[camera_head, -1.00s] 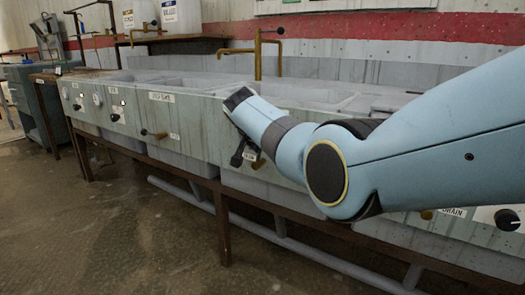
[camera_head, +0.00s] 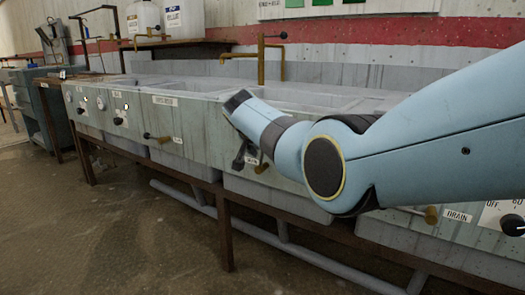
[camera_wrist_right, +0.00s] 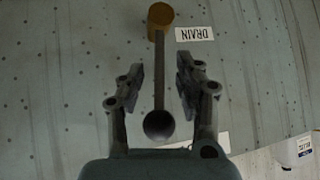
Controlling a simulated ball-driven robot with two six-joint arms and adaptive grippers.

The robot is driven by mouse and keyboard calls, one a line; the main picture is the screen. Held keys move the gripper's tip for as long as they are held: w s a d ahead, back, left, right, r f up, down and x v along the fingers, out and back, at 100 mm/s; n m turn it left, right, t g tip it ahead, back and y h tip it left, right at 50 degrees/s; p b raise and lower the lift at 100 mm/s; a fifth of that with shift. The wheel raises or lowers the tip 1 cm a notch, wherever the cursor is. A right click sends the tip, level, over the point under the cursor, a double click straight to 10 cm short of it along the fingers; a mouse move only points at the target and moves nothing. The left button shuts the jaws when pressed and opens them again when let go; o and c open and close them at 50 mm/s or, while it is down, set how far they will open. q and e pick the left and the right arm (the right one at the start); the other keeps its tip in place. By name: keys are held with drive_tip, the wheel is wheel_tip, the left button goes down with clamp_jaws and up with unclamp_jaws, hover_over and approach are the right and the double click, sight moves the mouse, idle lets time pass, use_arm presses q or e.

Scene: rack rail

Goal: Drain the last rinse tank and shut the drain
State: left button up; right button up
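In the right wrist view a drain valve (camera_wrist_right: 159,20) with a brass body sits on the grey tank front beside a DRAIN label (camera_wrist_right: 195,34). Its dark lever (camera_wrist_right: 159,75) points down the picture to a round knob (camera_wrist_right: 158,125). My right gripper (camera_wrist_right: 160,75) is open, with one finger on each side of the lever and a gap to both. In the head view my right gripper (camera_head: 244,158) is at the front of a tank, partly hidden by my own wrist. The rinse tank row (camera_head: 190,110) runs along the wall. My left gripper is not in view.
Another drain valve (camera_head: 158,138) is on the tank front left of my gripper, and one more (camera_head: 430,214) is at the right. A timer knob (camera_head: 511,225) is at far right. A brass tap (camera_head: 261,60) stands behind the tanks. Floor in front is clear.

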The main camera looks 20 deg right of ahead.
drive_tip(key=shift+r, duration=0.15)
drive_tip(key=shift+s+a+r, duration=0.15)
drive_tip(key=shift+a+r, duration=0.05)
drive_tip(key=v, duration=1.1)
drive_tip(key=shift+s, duration=0.1)
